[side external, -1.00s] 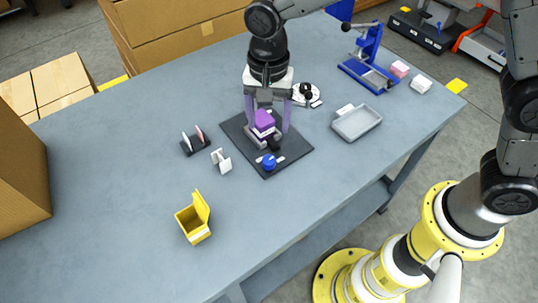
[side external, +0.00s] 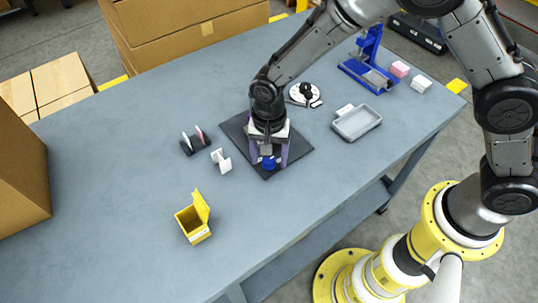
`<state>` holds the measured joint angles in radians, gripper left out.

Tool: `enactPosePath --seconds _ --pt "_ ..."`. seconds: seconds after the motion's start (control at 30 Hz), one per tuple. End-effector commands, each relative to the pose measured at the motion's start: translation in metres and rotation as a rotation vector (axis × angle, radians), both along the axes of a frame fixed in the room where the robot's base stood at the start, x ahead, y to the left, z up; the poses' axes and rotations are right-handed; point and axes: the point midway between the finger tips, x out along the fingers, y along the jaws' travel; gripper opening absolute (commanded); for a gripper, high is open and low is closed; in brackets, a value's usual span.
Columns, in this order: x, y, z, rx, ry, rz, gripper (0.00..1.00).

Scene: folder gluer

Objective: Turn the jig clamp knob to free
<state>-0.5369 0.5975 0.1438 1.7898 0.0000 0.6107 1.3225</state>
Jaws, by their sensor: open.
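The jig's black base plate (side external: 297,158) lies on the middle of the table. The blue clamp knob (side external: 268,163) shows at the plate's front edge. My gripper (side external: 268,161) points down over the front of the jig, with its purple fingers apart on either side of the knob. I cannot tell whether the fingers touch it. The purple box in the jig is mostly hidden behind my gripper.
A yellow open-lidded bin (side external: 193,223) stands front left. A white piece (side external: 221,160) and a black holder (side external: 194,142) are left of the jig. A grey tray (side external: 357,123), a blue press (side external: 368,62), a round dial (side external: 302,94) and pink and white blocks (side external: 400,69) are to the right.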

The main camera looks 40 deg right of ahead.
Motion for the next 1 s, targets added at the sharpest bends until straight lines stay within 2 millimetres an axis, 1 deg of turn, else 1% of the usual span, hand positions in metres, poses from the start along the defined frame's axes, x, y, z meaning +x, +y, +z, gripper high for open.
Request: enactPosePath --seconds 0.13,0.17,0.2,0.37,0.5,0.57,0.83,1.0 --pt "-0.0001 -0.0001 0.0001 0.0 0.0 0.0 0.72" --pt "-0.0001 -0.0001 0.0001 0.0 0.0 0.0 0.7" --pt "-0.0001 -0.0001 0.0002 0.0 0.0 0.0 0.63" --pt "0.0 0.0 0.0004 0.0 0.0 0.0 0.34" --pt "0.0 0.0 0.0005 0.0 0.0 0.0 0.09" --pt "0.0 0.0 0.0005 0.0 0.0 0.0 0.0" --pt "-0.0001 -0.0001 0.0007 0.0 0.0 0.014 0.0" --pt "0.0001 0.0 0.0012 0.001 -0.001 0.067 0.0"
